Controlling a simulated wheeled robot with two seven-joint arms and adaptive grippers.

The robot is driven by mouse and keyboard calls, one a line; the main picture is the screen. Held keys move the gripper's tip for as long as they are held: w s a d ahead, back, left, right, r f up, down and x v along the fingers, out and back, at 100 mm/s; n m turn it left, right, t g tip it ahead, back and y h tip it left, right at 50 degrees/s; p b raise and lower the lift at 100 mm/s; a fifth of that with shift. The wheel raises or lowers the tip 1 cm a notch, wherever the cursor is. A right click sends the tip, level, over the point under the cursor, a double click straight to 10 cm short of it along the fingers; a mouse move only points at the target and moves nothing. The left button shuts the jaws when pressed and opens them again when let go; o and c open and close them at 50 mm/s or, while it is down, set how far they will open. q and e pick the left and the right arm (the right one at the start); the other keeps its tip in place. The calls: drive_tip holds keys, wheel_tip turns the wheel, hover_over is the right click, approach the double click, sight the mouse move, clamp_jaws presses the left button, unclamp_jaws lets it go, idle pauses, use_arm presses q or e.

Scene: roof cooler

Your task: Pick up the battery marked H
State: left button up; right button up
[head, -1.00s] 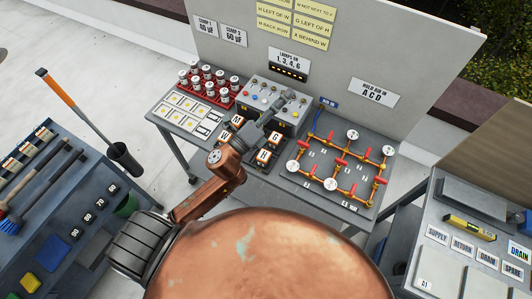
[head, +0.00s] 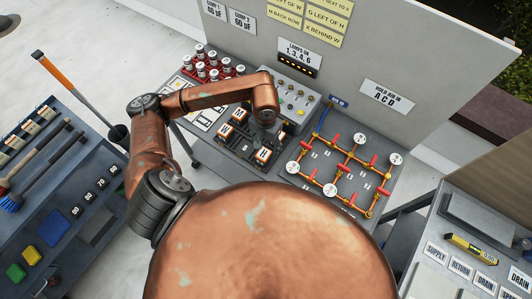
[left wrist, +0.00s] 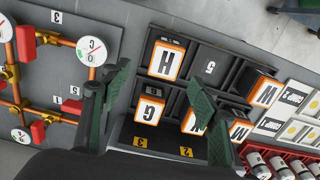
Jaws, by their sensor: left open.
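The battery marked H (left wrist: 166,60) is a white-topped block with an orange rim and black body, in the dark rack (left wrist: 207,62). In the head view it is the front right block (head: 263,155). In the head view the arm end points down there, and the fingers are hard to make out. My right gripper is not in view.
Other lettered batteries (left wrist: 264,91) share the rack; slot 5 is empty. Red-and-brass pipework with gauges (head: 345,172) is close on the right. A lamp box (head: 290,98) stands behind, with red-racked capacitors (head: 212,66) back left. A panel (head: 345,60) closes the back.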

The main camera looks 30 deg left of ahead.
sight(264, 153)
use_arm(q)
drive_tip(key=f, duration=0.2)
drive_tip(key=shift+s+a+f, duration=0.2)
drive_tip(key=shift+f, duration=0.1)
drive_tip(key=f+p, duration=0.1)
drive_tip(key=f, duration=0.3)
drive_tip(key=shift+s+a+f+p, duration=0.1)
drive_tip(key=shift+a+p, duration=0.1)
drive_tip(key=shift+p, duration=0.2)
drive_tip(key=shift+f, duration=0.3)
drive_tip(key=c, duration=1.5)
clamp_jaws()
drive_tip(key=shift+r, duration=0.1)
